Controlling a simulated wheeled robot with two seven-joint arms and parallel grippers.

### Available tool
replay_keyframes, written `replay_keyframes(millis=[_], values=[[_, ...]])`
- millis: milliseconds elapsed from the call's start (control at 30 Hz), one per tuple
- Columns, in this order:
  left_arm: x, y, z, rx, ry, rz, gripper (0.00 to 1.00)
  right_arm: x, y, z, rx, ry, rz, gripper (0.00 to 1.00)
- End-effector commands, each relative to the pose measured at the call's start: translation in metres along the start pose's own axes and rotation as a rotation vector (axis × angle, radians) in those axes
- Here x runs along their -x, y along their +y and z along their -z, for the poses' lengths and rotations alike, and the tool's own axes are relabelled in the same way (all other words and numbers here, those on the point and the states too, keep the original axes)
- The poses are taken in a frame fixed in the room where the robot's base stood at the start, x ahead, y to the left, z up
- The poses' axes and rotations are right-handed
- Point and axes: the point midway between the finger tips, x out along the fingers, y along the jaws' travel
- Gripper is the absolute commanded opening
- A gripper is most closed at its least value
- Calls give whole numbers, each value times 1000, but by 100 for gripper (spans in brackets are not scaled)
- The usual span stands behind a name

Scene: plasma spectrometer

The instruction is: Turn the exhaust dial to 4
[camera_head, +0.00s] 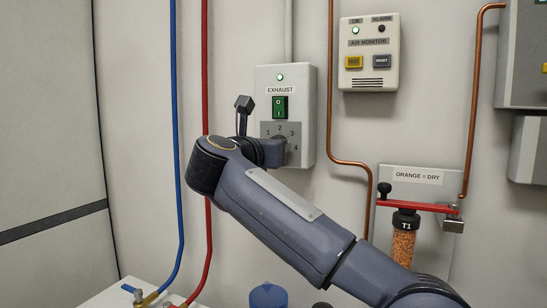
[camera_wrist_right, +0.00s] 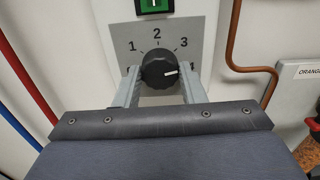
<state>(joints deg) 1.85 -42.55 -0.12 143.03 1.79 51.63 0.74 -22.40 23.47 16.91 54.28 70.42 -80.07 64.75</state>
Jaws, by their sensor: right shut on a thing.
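The exhaust dial (camera_wrist_right: 160,71) is a round black knob with a white pointer mark, on a grey plate marked 1, 2 and 3 in the right wrist view. Its mark points right and slightly up, clockwise past the 3. My right gripper (camera_wrist_right: 161,84) is shut on the dial, one finger on each side. In the head view the right gripper (camera_head: 276,152) reaches the exhaust box (camera_head: 303,98) from the left and mostly hides the dial. My left gripper is not in view.
A green switch (camera_head: 280,107) sits above the dial plate. A red pipe (camera_head: 205,60) and a blue pipe (camera_head: 173,120) run left of the box, a copper pipe (camera_head: 330,100) right of it. An air monitor (camera_head: 369,55) and a drying tube (camera_head: 403,245) are farther right.

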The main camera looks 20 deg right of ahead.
Motion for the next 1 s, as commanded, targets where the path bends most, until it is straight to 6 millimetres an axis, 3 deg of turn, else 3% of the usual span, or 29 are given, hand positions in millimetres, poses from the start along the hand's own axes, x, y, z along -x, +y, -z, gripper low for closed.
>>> replay_keyframes(millis=[433,1000], values=[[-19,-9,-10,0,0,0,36,0,-3,-4,-303,-10,0,14],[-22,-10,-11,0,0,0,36,0,-4,-6,-379,-12,1,14]])
